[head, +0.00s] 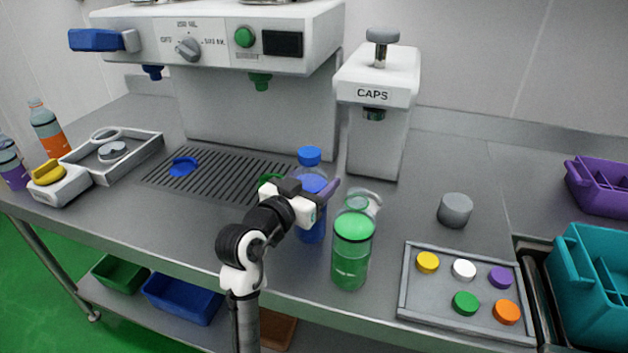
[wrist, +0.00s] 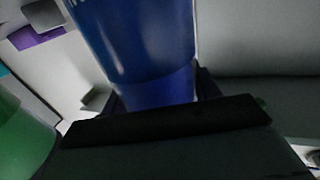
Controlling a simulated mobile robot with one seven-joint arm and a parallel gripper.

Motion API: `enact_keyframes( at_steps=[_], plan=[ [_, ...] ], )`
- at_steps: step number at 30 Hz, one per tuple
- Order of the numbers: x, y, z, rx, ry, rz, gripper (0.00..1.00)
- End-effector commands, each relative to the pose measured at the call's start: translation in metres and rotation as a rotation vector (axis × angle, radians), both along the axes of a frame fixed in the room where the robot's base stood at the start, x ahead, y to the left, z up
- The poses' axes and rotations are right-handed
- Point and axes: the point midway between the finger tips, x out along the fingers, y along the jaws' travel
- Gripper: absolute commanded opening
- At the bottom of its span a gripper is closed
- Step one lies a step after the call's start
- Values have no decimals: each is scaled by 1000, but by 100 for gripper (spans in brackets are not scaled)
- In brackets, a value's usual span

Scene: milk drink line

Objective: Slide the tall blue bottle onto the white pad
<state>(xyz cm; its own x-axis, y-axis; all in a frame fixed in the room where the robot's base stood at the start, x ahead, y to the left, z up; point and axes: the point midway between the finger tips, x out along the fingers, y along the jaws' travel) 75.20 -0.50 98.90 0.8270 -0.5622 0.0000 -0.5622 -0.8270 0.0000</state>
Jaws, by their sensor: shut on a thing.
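The tall blue bottle (head: 313,232) stands upright on the steel counter, in front of the right end of the drip grate, with its blue cap on. My gripper (head: 316,194) is shut on it around its upper body and hides part of it. In the wrist view the blue bottle (wrist: 145,45) stands between the fingers. A pale, whitish round patch (head: 372,199) at the foot of the CAPS press may be the white pad. It is partly hidden behind the green bottle, so I cannot tell for sure.
A green bottle (head: 350,262) stands close to the right of my gripper. The CAPS press (head: 376,130) stands behind it. A grey tray (head: 410,300) with coloured caps and a grey cylinder (head: 455,210) are further right. The grate (head: 225,182) has a blue pad (head: 183,166).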

Motion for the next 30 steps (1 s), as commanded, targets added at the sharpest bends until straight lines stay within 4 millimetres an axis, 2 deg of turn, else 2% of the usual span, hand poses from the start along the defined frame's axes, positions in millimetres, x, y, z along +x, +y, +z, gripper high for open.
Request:
enact_keyframes(
  at_steps=[5, 18, 30],
  plan=[
    [3, -5, 0, 0, 0, -2, 20],
    [31, -45, 2, -1, -1, -1, 20],
    [34, -50, 2, 0, -2, 0, 20]
  ],
)
